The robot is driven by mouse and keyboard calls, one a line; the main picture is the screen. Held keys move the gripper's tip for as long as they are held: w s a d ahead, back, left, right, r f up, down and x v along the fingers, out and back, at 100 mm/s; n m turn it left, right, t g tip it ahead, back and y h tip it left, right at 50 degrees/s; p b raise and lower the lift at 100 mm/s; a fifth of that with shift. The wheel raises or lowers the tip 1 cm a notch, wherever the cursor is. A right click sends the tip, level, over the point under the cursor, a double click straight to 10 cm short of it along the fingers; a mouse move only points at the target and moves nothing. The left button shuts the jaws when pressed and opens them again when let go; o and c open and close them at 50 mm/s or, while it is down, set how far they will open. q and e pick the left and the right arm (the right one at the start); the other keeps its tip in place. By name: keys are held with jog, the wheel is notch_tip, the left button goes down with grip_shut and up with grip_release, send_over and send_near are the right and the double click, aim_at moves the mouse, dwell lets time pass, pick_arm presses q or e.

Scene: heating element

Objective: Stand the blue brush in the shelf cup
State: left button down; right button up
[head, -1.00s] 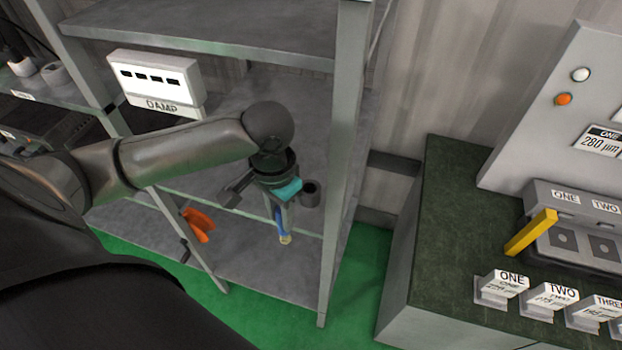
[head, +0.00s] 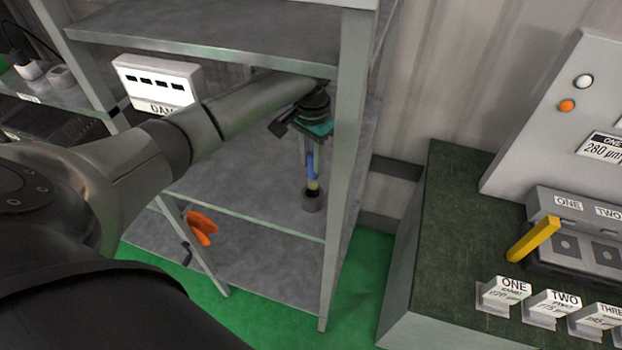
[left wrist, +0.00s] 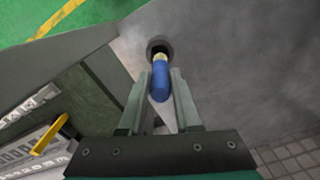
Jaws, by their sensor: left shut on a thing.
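The blue brush (head: 311,165) hangs nearly upright in my left gripper (head: 312,148), with its pale tip downward. My left gripper is shut on the brush's blue handle. The dark grey shelf cup (head: 312,204) stands on the middle shelf, directly below the brush. The pale tip meets the cup's mouth in the head view; how deep it is cannot be told. In the left wrist view the brush (left wrist: 160,85) sits between the fingers (left wrist: 160,78), and its tip overlaps the opening of the cup (left wrist: 156,42). My right gripper is out of view.
The shelf's front right post (head: 344,170) stands close to my left gripper, and the upper shelf (head: 220,35) lies above my arm. A white box (head: 155,82) and an orange thing (head: 202,228) are to the left. A dark green-topped bench (head: 440,230) is at right.

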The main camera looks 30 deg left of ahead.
aim_at(311, 180)
pick_arm(q)
jog(key=shift+s+f, duration=0.1)
jog(key=shift+f, duration=3.4)
jog(key=shift+f, duration=0.15)
jog(key=c, duration=0.6)
grip_release()
jog(key=shift+r+p, duration=0.65)
jog(key=shift+r, duration=0.1)
jog(key=shift+r+p, duration=0.75)
jog(key=shift+p, duration=0.1)
notch_tip(311, 180, up, 3)
jog(key=shift+r, duration=0.9)
